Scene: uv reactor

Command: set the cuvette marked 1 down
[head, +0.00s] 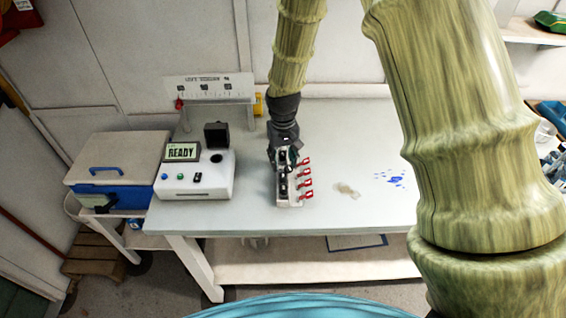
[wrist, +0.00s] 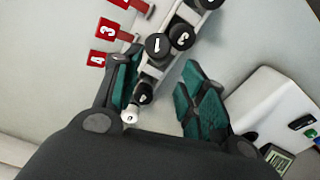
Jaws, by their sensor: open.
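The cuvette marked 1 (wrist: 158,45) shows its round black cap in the wrist view, just beyond and between my fingertips. Its cap looks larger than its neighbours', and its body and base are hidden. My gripper (wrist: 163,65) is open, with a teal pad on each side and a gap around the cuvettes. In the head view my gripper (head: 285,157) is low over the far end of the pale rack (head: 290,201). The cuvette marked 3 (wrist: 182,36) is beside cuvette 1. Another dark cap (wrist: 145,93) sits between the fingers, its mark hard to read.
Red numbered tags (wrist: 97,58) stick out along one side of the rack. The white READY unit (head: 205,182) stands left of the rack, with a blue cooler (head: 115,193) farther left.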

